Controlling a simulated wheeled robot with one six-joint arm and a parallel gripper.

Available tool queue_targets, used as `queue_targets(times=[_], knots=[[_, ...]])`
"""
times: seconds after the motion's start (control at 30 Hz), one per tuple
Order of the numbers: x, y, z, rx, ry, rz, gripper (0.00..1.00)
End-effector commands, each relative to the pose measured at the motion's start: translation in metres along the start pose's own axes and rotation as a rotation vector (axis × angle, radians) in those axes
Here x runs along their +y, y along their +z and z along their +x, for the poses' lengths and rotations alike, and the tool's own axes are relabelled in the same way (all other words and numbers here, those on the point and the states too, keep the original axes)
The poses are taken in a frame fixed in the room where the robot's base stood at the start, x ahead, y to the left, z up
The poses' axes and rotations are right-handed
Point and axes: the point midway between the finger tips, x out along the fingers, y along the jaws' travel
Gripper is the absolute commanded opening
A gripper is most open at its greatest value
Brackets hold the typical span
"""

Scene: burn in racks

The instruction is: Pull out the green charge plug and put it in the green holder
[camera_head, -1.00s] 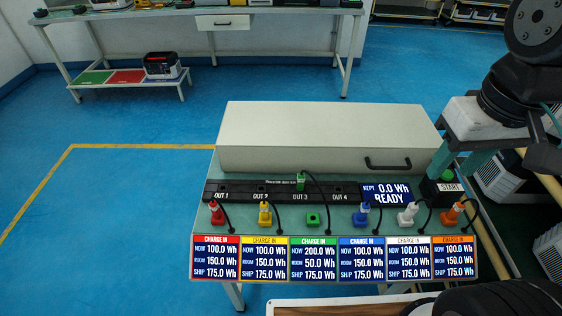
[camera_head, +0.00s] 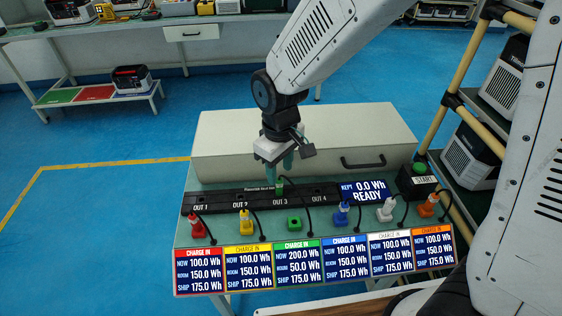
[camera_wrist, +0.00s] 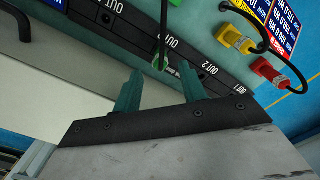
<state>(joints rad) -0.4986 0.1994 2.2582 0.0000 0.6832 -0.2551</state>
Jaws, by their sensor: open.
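The green charge plug (camera_head: 280,189) stands in the black strip at OUT 3, with its black cable looping off to the right. It also shows in the wrist view (camera_wrist: 160,63), just beyond the fingertips and in line with the gap between them. My gripper (camera_head: 281,173) is open and empty, with teal fingers pointing down just above the plug. In the wrist view the fingers (camera_wrist: 160,72) are spread apart. The fingers partly hide the plug's top in the head view.
Red (camera_head: 197,228), yellow (camera_head: 245,225), blue (camera_head: 341,215), white (camera_head: 385,211) and orange (camera_head: 428,206) plugs stand in their holders with cables. A black START box (camera_head: 416,184) is at the right. A white case (camera_head: 220,135) stands behind the strip.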

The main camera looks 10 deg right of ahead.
Motion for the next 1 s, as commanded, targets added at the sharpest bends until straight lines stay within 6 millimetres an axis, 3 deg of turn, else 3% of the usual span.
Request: queue_targets(times=[0.2,0.4,0.77,0.93,1.0], knots=[[0.000,0.002,0.035,-0.005,-0.001,0.002,0.42],[0.000,0.001,0.057,-0.003,-0.001,0.002,0.42],[0.000,0.001,0.063,0.000,0.000,0.002,0.42],[0.000,0.001,0.063,0.000,0.000,0.002,0.00],[0.000,0.001,0.063,0.000,0.000,0.002,0.00]])
